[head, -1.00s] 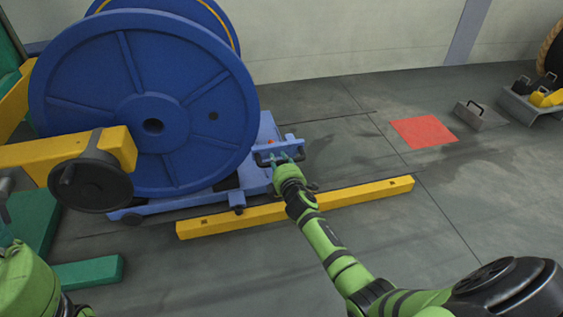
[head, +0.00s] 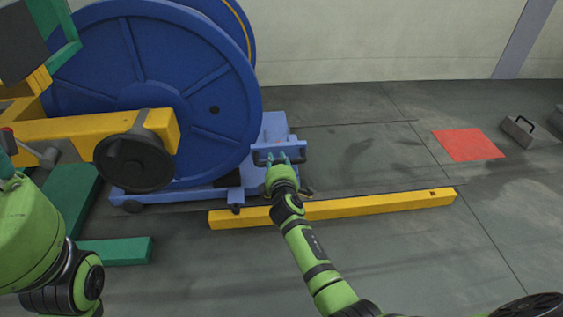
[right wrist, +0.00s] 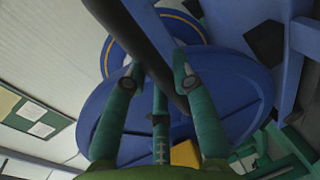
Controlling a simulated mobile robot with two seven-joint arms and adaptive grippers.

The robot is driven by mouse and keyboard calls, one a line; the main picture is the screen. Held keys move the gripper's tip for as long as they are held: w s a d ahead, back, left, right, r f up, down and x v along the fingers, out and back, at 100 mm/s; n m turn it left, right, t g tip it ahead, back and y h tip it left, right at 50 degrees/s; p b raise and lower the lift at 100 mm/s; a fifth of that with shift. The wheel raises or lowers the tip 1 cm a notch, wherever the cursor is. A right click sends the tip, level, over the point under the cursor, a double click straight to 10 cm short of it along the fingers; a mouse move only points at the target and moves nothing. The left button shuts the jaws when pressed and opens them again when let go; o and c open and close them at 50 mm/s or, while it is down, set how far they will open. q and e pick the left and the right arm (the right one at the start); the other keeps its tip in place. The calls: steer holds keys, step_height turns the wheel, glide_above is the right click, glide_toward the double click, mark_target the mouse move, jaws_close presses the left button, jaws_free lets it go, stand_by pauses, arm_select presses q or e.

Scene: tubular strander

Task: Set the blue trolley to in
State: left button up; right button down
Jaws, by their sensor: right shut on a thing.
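The blue trolley (head: 274,128) is low on the floor under a large blue reel (head: 190,120), left of centre in the head view. A dark handle bar (head: 262,160) is at its right end. My right gripper (head: 278,160) is shut on this handle. In the right wrist view the dark bar (right wrist: 133,38) passes between the teal fingers (right wrist: 158,90), with the reel (right wrist: 240,85) behind. My left arm is at the left edge; its gripper (head: 6,168) is mostly cut off.
A yellow machine arm (head: 75,130) with a black disc (head: 134,162) stands before the reel. A yellow floor beam (head: 370,206) runs in front of the trolley. Green blocks (head: 115,250) are at lower left.

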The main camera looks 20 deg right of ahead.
steer(key=shift+d, duration=0.15)
steer(key=c, duration=1)
jaws_free()
steer(key=shift+s+d, duration=0.1)
steer(key=shift+s, duration=0.1)
steer(key=v, duration=1.1)
steer(key=shift+s, duration=0.35)
steer(key=shift+r, duration=0.1)
